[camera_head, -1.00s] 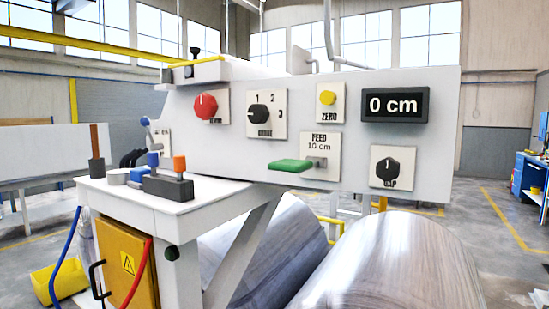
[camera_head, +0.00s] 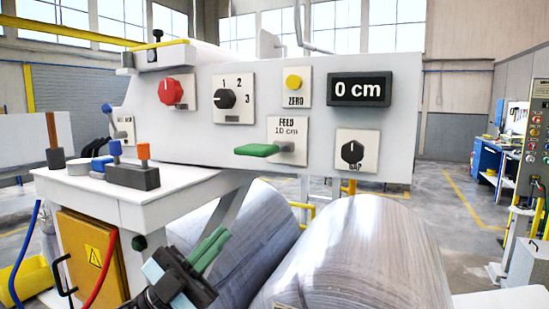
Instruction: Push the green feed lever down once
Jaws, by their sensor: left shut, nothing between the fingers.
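The green feed lever (camera_head: 257,150) sticks out to the left from the plate (camera_head: 287,128) marked FEED 10 cm on the machine's white panel. The lever lies about level. The display (camera_head: 359,89) reads 0 cm. My left gripper (camera_head: 219,242) is at the lower middle, in front of the big rolls, with its green fingers together and nothing between them. It is below and a little left of the lever in the picture, apart from it. My right gripper is not in view.
A red knob (camera_head: 171,91), a dial (camera_head: 224,98), a yellow ZERO button (camera_head: 293,82) and a lower black knob (camera_head: 352,151) share the panel. A white side table (camera_head: 120,190) with small tools stands at left. Two big rolls (camera_head: 350,250) lie below.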

